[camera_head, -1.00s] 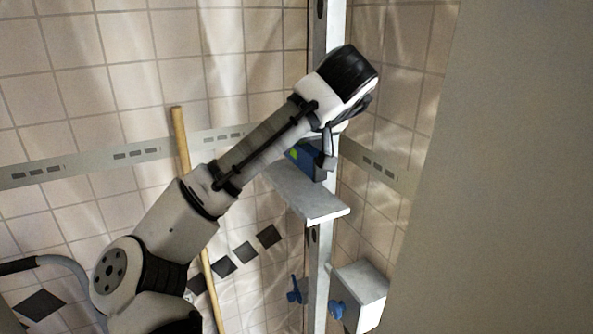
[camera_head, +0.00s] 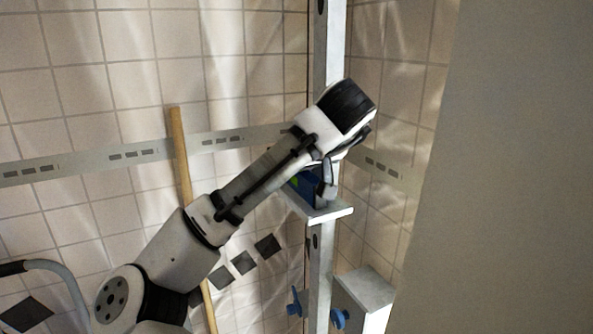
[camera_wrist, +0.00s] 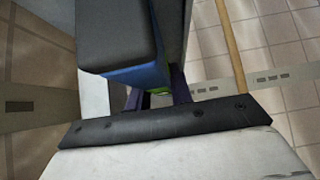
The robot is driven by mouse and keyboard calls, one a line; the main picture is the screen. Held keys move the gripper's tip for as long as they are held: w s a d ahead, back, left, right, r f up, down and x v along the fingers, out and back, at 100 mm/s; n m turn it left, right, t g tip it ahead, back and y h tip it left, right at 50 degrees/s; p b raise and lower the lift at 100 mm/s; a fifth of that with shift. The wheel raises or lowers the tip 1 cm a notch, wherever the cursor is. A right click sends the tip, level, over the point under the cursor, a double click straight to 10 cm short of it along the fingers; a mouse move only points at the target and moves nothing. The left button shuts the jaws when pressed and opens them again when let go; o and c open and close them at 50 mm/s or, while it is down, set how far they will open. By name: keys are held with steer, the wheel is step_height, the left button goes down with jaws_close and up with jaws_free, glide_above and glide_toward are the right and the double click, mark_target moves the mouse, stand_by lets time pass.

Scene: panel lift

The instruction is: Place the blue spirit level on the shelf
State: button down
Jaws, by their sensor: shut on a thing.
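The blue spirit level (camera_head: 307,190) is held in my gripper (camera_head: 328,183), just above or on the shelf (camera_head: 328,213). Whether it touches the shelf I cannot tell. In the wrist view the spirit level (camera_wrist: 143,76) shows a blue side with a bit of green, partly hidden behind a dark grey block. The shelf is a light metal plate on an upright metal post. In the head view my arm hides much of the shelf and of the level.
The upright metal post (camera_head: 321,268) runs above and below the shelf. A grey box (camera_head: 363,299) and blue knobs (camera_head: 339,318) sit lower down. A wooden pole (camera_head: 180,150) leans by the tiled wall on the left. A plain grey panel (camera_head: 500,180) fills the right side.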

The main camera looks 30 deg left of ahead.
steer(key=c, duration=1.3)
jaws_free()
steer(key=shift+o, duration=0.2)
steer(key=shift+d+r+p, duration=0.15)
steer(key=shift+r+p, duration=0.3)
steer(key=p+v, duration=0.5)
steer(key=v, duration=0.5)
steer(key=shift+s+d+r+p, duration=0.15)
steer(key=shift+r+p, duration=0.05)
steer(key=shift+p, duration=0.2)
steer(key=shift+s+d+r, duration=0.2)
steer(key=shift+d, duration=0.15)
